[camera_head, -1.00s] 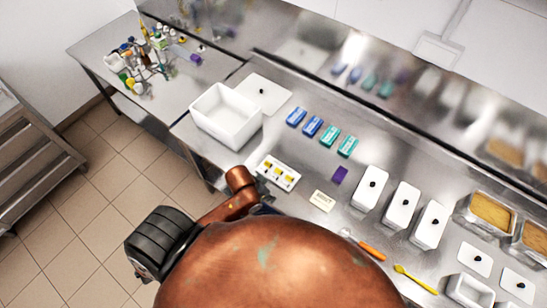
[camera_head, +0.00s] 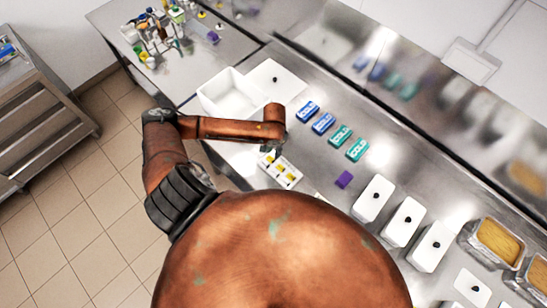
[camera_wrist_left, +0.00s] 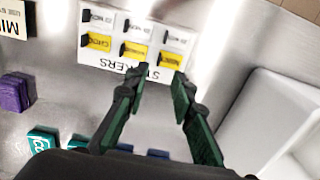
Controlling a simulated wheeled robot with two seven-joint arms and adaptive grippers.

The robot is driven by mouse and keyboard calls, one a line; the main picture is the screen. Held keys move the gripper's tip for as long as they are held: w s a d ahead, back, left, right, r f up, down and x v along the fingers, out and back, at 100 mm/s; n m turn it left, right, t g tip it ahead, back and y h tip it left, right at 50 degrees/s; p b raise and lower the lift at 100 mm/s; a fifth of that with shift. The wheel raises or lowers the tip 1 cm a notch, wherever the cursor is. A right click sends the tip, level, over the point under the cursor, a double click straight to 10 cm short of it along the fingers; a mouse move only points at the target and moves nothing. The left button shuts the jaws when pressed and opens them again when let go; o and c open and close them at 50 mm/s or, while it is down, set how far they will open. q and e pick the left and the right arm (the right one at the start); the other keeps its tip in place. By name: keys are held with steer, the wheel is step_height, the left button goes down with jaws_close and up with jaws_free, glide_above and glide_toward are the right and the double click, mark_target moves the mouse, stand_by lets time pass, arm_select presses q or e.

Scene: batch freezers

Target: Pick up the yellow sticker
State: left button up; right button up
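A white sticker board (camera_head: 287,183) lies on the steel counter with yellow stickers (camera_head: 280,170) on it. In the left wrist view the board (camera_wrist_left: 121,69) shows a row of white labels and a row of three yellow stickers (camera_wrist_left: 133,51), each with a dark tab on one side. My left gripper (camera_wrist_left: 163,72) is open, its two dark fingers apart and empty, pointing at the board's lettered edge. In the head view my left gripper (camera_head: 268,149) is mostly hidden under its wrist, just beyond the board. My right gripper is not in view.
A white bin (camera_head: 232,92) and its lid (camera_head: 275,80) stand beside the arm. Blue boxes (camera_head: 323,122), teal boxes (camera_head: 349,141) and a purple block (camera_head: 344,179) lie near the board. White lidded containers (camera_head: 374,197) stand to the right.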

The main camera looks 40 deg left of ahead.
mark_target(274, 160)
arm_select(q)
steer(key=shift+d+f, duration=0.1)
steer(key=shift+f, duration=0.85)
step_height(274, 160, down, 5)
steer(key=shift+p, duration=0.75)
steer(key=shift+c, duration=0.2)
jaws_close()
